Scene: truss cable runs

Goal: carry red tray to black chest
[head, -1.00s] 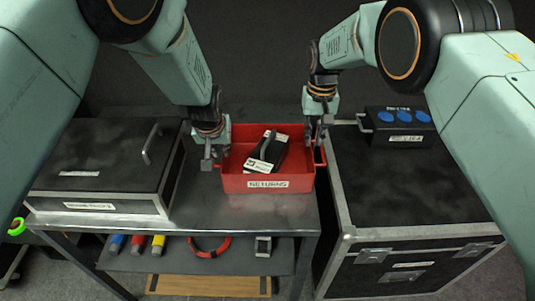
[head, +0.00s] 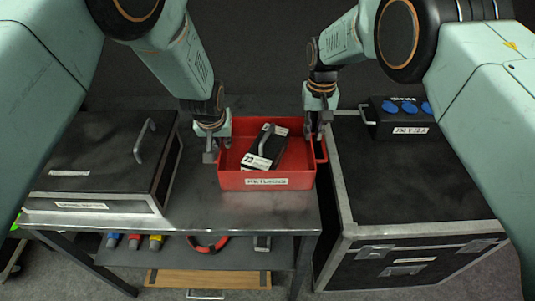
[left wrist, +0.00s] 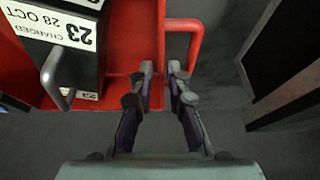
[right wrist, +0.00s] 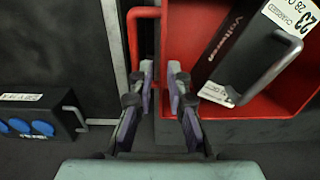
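The exact finger contact is partly hidden. The black chest (head: 405,190), with metal edges, is to the right of the table.
A dark blue-socketed box (head: 400,118) sits on the chest's back part; its front top is clear. A black lidded case (head: 95,165) stands on the table's left. The table (head: 245,215) has bare metal in front of the tray. Cables hang or lie on its lower shelf.

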